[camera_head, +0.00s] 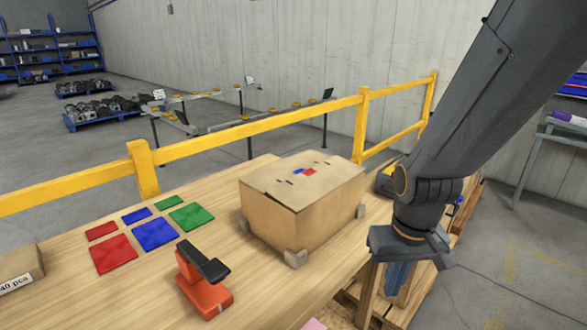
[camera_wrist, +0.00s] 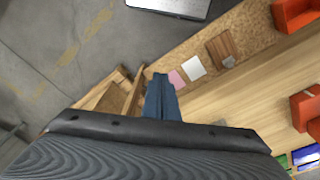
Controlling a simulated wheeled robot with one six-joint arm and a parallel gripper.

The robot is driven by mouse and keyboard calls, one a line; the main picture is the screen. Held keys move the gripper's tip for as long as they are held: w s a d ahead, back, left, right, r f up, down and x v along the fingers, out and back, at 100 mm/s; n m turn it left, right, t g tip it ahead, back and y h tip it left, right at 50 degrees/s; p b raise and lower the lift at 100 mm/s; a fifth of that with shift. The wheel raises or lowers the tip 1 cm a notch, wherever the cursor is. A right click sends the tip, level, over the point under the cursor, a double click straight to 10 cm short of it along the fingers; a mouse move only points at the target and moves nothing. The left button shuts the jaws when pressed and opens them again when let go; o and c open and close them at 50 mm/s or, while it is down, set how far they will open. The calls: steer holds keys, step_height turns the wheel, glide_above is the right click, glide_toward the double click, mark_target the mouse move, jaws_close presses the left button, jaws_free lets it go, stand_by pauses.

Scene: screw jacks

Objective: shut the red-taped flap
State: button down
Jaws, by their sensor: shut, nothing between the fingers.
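The cardboard box (camera_head: 322,215) stands on the wooden table in the head view. Its top flaps lie flat, or nearly so, across the opening. A small piece of red tape (camera_head: 308,172) and a piece of blue tape (camera_head: 297,170) sit side by side near the middle of the top. A thin dark line runs along the near left top edge. My gripper (camera_head: 396,282) hangs to the right of the box, apart from it, pointing down by the table's edge. Its blue fingers are together and empty in the wrist view (camera_wrist: 161,88). I cannot make out the box there.
Grey corner blocks (camera_head: 296,258) sit at the box's base. An orange-and-black tool (camera_head: 205,285) stands in front left. Coloured mats (camera_head: 155,233) lie flat at the left. A yellow railing (camera_head: 260,128) runs behind the table. Pink and white sheets (camera_wrist: 194,68) show in the wrist view.

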steer(key=w+d+r+n+t, duration=0.1)
steer(key=w+d+t, duration=0.25)
steer(key=w, duration=0.65)
step_height(320, 180, up, 14)
steer(key=n+t+y+p, duration=0.4)
steer(key=n+t+y, duration=0.35)
steer(key=y, duration=0.45)
glide_above(316, 178)
steer(key=s, duration=0.1)
steer(key=shift+d+n+g, duration=0.25)
steer(key=shift+g, duration=0.05)
steer(key=f, duration=0.1)
steer(key=f+p, duration=0.1)
steer(key=shift+w+a+f, duration=0.25)
steer(key=shift+w+f, duration=0.05)
steer(key=shift+w, duration=0.1)
steer(key=shift+a+f, duration=0.1)
steer(key=shift+f, duration=0.65)
steer(key=shift+w, duration=0.1)
